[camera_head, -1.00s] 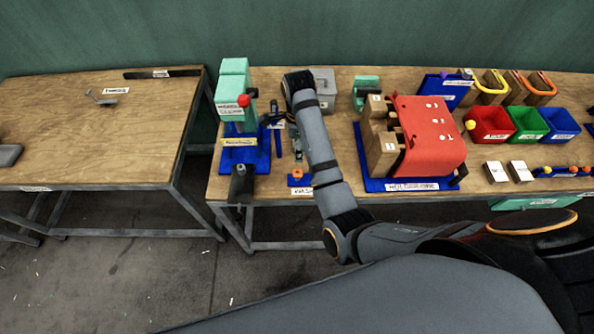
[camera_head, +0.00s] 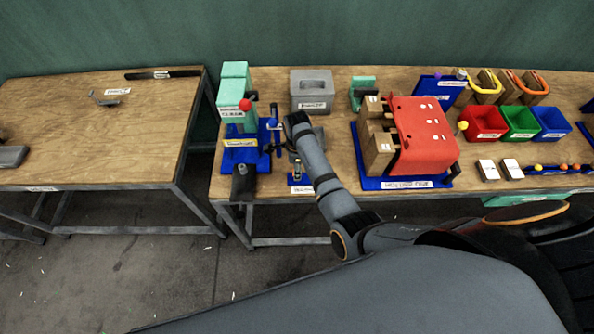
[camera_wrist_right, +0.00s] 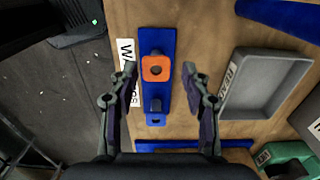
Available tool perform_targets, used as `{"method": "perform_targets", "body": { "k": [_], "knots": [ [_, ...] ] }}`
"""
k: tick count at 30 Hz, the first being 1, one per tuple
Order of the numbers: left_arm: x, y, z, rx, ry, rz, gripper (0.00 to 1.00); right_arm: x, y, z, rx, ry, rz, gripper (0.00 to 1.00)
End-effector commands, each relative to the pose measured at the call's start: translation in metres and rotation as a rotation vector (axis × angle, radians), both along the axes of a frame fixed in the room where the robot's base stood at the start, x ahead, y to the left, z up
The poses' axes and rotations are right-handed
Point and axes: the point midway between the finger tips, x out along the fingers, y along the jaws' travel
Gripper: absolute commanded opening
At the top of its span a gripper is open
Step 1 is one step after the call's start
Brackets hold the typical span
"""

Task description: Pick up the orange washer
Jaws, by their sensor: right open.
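The orange washer (camera_wrist_right: 156,69) is a rounded square with a dark centre hole. It sits on a narrow blue holder (camera_wrist_right: 157,41) in the right wrist view. My right gripper (camera_wrist_right: 161,72) is open, with one finger on each side of the washer and a visible gap to each. My left gripper is not in view.
A grey tray (camera_wrist_right: 226,106) lies right of the holder. In the head view, a green press (camera_head: 236,95) on a blue base stands left of my arm. A red fixture (camera_head: 425,140) stands to its right. A grey block (camera_head: 297,92) is behind. The left table (camera_head: 90,145) is mostly clear.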

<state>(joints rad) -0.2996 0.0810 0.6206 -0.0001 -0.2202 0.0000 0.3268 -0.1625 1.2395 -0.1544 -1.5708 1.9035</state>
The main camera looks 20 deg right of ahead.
Motion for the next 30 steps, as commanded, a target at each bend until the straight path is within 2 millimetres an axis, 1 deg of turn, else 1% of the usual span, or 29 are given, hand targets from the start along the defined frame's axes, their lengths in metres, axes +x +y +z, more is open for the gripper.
{"method": "perform_targets", "body": {
  "k": [25,26,30],
  "knots": [
    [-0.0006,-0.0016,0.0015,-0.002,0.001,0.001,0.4,0.0002,0.0001,-0.0046,0.001,0.0,0.0,0.48],
    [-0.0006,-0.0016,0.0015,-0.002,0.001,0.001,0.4,0.0002,0.0001,-0.0046,0.001,0.0,0.0,0.47],
    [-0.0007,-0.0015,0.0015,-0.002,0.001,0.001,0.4,0.0002,0.0001,-0.0046,0.001,0.0,0.0,0.28]
  ]
}}
